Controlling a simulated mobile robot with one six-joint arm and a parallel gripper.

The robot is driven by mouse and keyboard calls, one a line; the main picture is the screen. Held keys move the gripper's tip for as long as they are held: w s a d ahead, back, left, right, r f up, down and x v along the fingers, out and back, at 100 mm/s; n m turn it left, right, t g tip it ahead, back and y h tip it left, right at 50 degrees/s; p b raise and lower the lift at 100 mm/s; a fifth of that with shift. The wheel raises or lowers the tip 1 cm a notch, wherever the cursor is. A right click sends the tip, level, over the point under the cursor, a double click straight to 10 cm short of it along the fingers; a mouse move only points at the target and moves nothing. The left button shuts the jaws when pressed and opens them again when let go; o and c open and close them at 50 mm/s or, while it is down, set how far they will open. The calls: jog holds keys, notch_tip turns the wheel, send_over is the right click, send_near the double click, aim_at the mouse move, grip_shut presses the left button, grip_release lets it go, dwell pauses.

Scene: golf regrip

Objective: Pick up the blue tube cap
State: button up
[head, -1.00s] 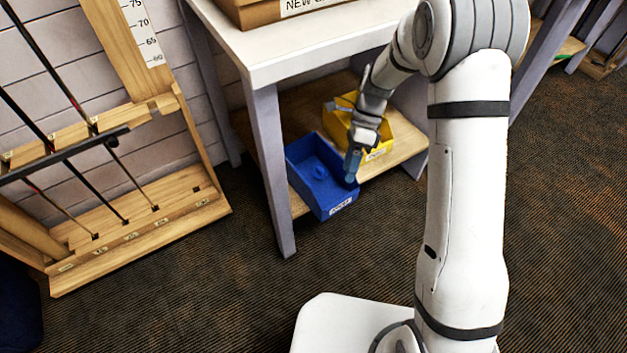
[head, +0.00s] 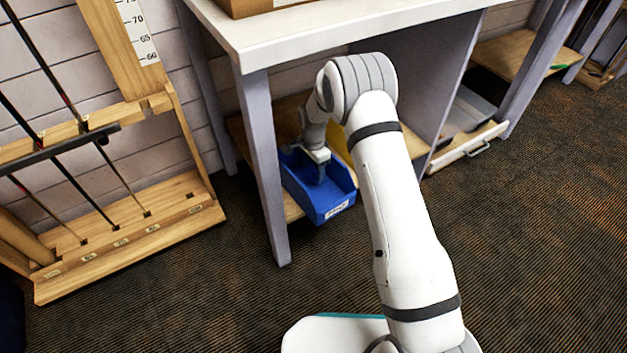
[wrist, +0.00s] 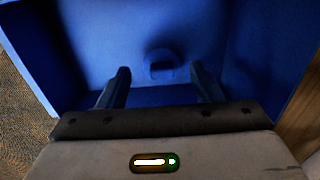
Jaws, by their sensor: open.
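The blue tube cap (wrist: 162,65) is a small rounded piece on the floor of the blue bin (head: 322,213), nearly the same blue as the bin. In the wrist view it lies just beyond and between the two fingertips of my gripper (wrist: 161,71). My gripper is open, with a finger to each side of the cap's line and nothing held. In the head view my gripper (head: 318,172) reaches down into the bin, and my arm hides the cap there.
The bin sits on a low wooden shelf under a white-topped bench (head: 262,45). Its walls rise around my gripper. A yellow bin (head: 343,150) behind is mostly hidden by my arm. A bench leg (head: 262,170) stands left, with a wooden club rack (head: 130,240) beyond.

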aim_at(314, 173)
jog(key=f+b, duration=0.1)
jog(key=f, duration=0.1)
jog(key=f+b, duration=0.1)
jog(key=f, duration=0.2)
jog(key=shift+w+d+b, duration=0.2)
jog(key=shift+b, duration=0.1)
jog(key=shift+r, duration=0.15)
jog(key=c, duration=0.6)
